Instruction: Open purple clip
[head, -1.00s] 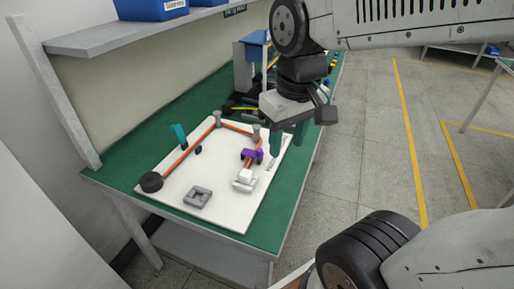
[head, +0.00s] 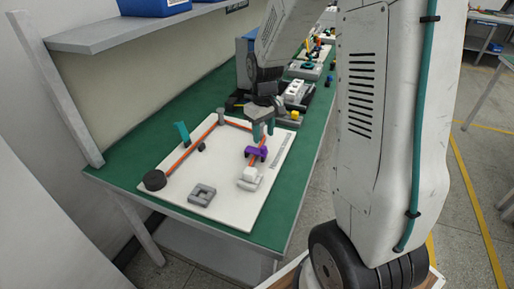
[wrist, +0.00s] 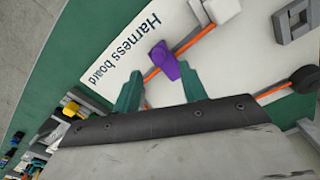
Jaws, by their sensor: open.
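The purple clip (head: 256,152) sits on the orange cable at the right part of the white harness board (head: 225,205). In the wrist view the purple clip (wrist: 164,61) lies just beyond and between the two teal fingertips. My gripper (head: 263,130) is open and empty, pointing down over the board on the far side of the clip. In the wrist view its fingers (wrist: 160,84) are spread apart, and no contact with the clip can be made out. The orange cable (head: 190,148) runs around the board. Whether the clip is open or closed is too small to tell.
Several parts stand on the green table behind. A shelf (head: 120,35) with blue bins overhangs the left.

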